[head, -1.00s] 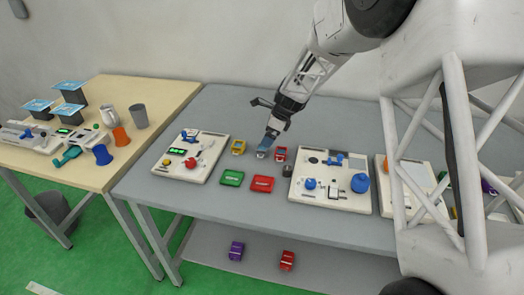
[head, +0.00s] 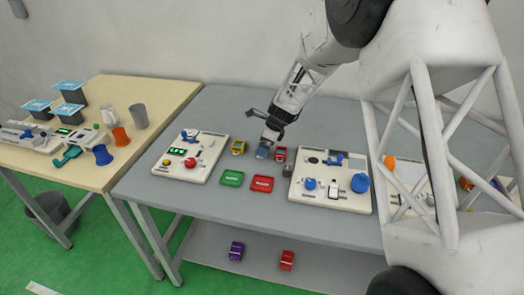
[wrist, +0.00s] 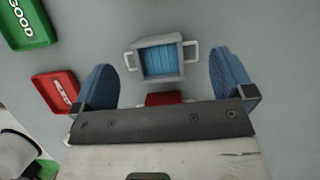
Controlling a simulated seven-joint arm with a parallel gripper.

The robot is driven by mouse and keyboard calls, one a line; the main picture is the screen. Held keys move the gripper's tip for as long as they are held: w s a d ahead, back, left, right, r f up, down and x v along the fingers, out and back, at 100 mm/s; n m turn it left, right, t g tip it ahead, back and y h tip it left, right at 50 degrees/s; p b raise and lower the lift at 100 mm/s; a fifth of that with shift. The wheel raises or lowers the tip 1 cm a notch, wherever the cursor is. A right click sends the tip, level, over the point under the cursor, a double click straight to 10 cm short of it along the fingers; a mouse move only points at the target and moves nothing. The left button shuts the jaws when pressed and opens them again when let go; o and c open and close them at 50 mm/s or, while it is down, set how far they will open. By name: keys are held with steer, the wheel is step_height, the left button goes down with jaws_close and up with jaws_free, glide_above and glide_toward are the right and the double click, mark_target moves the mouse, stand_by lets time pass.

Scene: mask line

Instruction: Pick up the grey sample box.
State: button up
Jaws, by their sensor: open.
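The grey sample box (wrist: 147,77) shows in the wrist view as a grey open frame with a ribbed blue inside and two pale side handles. It sits upright on the table, between and slightly ahead of my gripper's (wrist: 164,75) two blue fingers. The fingers are spread wide, with a gap on either side of the box. In the head view my gripper (head: 264,149) is low over the table between a yellow box (head: 239,147) and a red box (head: 280,155). There the grey box is mostly hidden by the fingers.
A green tray (head: 232,178) and a red tray (head: 262,184) lie in front of the gripper. White panels stand left (head: 170,170) and right (head: 330,200). A small dark grey piece (head: 287,170) is near the right panel. The table behind is clear.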

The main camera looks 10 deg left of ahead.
steer(key=shift+x, duration=1.3)
steer(key=c, duration=0.7)
